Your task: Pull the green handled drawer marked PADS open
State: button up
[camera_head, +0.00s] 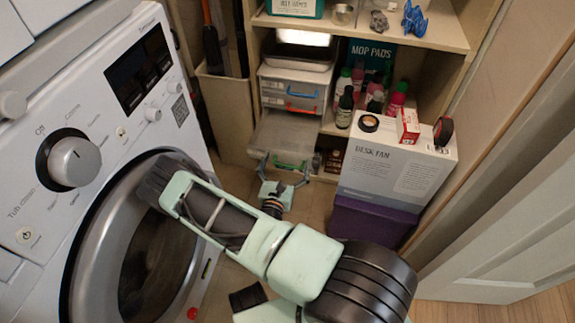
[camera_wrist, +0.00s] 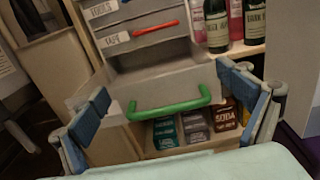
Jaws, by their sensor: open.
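The green handle (camera_wrist: 168,106) is on the bottom drawer (camera_head: 283,134) of a small grey drawer unit. This drawer juts out past the drawers above it, and part of its inside shows from above. No PADS label is readable on it. My gripper (camera_head: 286,166) is open in front of the drawer. In the wrist view, its blue-padded fingers (camera_wrist: 166,96) stand wide apart, one at each side of the green handle. Nothing is held. I cannot tell how near the fingers are to the handle in depth.
A red-handled drawer (camera_wrist: 155,30) sits above. Bottles (camera_head: 345,106) stand on the shelf at right. Small boxes (camera_wrist: 195,127) lie on the shelf below. A washing machine (camera_head: 100,120) is at left, a desk fan box (camera_head: 392,165) on a purple box (camera_head: 370,222) at right.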

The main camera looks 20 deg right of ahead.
notch_tip(320, 180, up, 7)
jog(key=shift+f, duration=0.2)
dwell(0.5)
